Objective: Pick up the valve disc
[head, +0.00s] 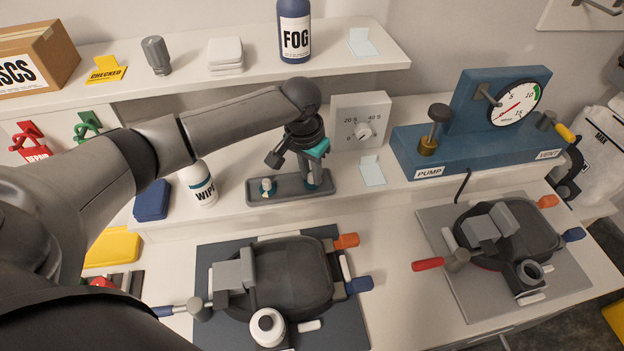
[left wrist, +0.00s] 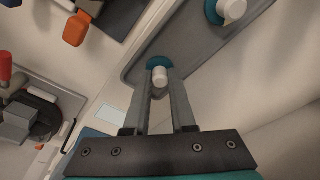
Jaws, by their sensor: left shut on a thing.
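A teal valve disc with a white stem sits between my left fingertips (head: 312,184); in the left wrist view the gripper (left wrist: 160,82) is shut on its white stem (left wrist: 160,77), and the teal rim (left wrist: 158,62) shows beyond the tips. The held disc is at the right end of a grey tray (head: 288,195); I cannot tell whether it still touches the tray. A second valve disc (head: 267,190) of the same kind sits at the tray's left end and also shows in the left wrist view (left wrist: 232,8). My right gripper is not in view.
A wipes bottle (head: 200,186) stands left of the tray. A dial box (head: 362,122) and the blue pump (head: 480,140) stand to the right. Two dark face masks lie on mats (head: 215,255) in front. A shelf (head: 200,80) runs behind my arm.

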